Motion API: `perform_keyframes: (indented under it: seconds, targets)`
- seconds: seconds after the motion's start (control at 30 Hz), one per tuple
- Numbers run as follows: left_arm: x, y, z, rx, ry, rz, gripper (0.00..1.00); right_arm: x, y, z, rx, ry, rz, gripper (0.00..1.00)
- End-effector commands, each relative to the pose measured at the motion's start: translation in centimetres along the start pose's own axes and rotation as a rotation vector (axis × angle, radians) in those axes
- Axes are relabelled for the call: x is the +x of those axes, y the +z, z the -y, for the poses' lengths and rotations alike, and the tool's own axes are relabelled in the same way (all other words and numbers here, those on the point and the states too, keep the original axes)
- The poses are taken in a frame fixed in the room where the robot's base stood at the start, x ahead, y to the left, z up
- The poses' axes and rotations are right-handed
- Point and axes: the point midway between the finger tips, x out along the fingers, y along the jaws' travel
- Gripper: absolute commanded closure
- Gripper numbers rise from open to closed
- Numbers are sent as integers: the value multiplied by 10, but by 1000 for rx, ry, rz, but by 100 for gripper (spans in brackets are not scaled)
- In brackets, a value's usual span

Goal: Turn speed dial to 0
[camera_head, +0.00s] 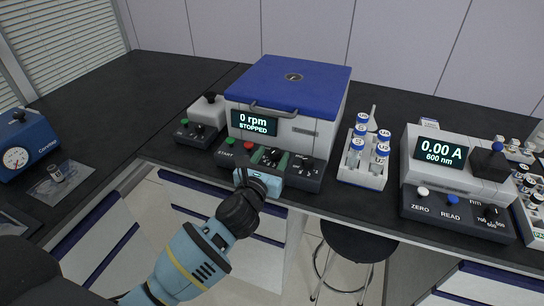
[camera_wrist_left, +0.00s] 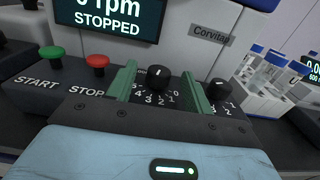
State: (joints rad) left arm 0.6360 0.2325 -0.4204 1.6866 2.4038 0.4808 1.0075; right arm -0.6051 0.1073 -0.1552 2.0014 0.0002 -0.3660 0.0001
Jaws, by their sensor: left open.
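The speed dial (camera_wrist_left: 158,77) is a black knob with a white mark and a numbered scale running 0 to 5. It sits on the dark front panel of the blue-lidded centrifuge (camera_head: 291,84), whose display (camera_head: 255,123) reads 0 rpm STOPPED. My left gripper (camera_head: 269,161) is at that panel. In the left wrist view its two green fingers (camera_wrist_left: 158,88) are open, one on each side of the dial, with gaps visible. A second black dial (camera_wrist_left: 220,88) is just right of the right finger. My right gripper is not in view.
Green START (camera_wrist_left: 52,53) and red STOP (camera_wrist_left: 98,62) buttons are left of the fingers. A white vial rack (camera_head: 362,174) stands right of the centrifuge, then a photometer (camera_head: 440,175) reading 0.00 A. A small black-knobbed device (camera_head: 203,117) is at the left.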

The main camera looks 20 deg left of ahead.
Motion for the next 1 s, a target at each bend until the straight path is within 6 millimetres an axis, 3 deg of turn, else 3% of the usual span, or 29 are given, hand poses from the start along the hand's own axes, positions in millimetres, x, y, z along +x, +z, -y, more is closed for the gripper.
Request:
perform_keyframes:
  seconds: [0.33, 0.7, 1.0]
  targets:
    - [4, 0, 0, 0, -1, 0, 49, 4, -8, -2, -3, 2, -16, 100]
    - [4, 0, 0, 1, 0, 0, 94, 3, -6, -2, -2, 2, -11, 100]
    - [5, -1, 5, -5, 85, 2, 94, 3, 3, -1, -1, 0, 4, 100]
